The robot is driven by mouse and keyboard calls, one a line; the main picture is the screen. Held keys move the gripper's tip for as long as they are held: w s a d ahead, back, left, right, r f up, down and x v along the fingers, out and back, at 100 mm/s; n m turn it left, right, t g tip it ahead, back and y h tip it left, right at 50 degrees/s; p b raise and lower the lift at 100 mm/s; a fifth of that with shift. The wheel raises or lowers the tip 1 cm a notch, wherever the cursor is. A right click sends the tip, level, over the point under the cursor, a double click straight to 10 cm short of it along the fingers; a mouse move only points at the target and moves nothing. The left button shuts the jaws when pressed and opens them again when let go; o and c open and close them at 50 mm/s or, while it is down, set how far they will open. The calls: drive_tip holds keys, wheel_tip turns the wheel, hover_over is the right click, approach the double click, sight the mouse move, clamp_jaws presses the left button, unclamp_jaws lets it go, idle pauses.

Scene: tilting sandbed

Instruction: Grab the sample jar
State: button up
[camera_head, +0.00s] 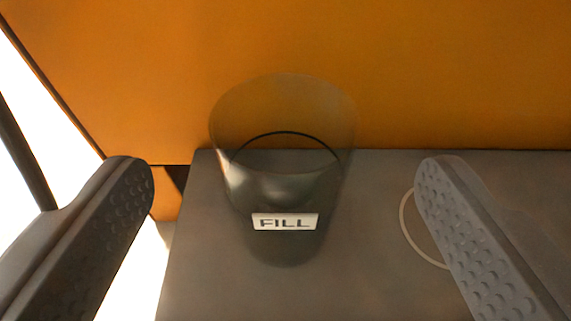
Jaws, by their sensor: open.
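The sample jar (284,185) is a clear, see-through cylinder with a dark ring line inside. It stands on a grey surface (350,285) near the middle of the view. A white label reading "FILL" (285,222) shows at its lower front. My gripper (283,180) is open, with one dark, dimpled finger at the left and one at the right. The jar appears between the two fingers in the picture, with a gap on each side. No contact shows. How far ahead of the fingertips the jar stands is hard to tell.
An orange panel (440,70) rises right behind the jar. A pale ring mark (404,222) lies on the grey surface at the right, partly hidden by the right finger. The grey surface ends at the left, with a bright white area (130,275) beyond.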

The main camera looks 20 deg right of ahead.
sight(284, 98)
drive_tip(key=b+x, duration=0.2)
drive_tip(key=x, duration=0.2)
drive_tip(key=shift+w, duration=0.25)
drive_tip(key=c, duration=1.3)
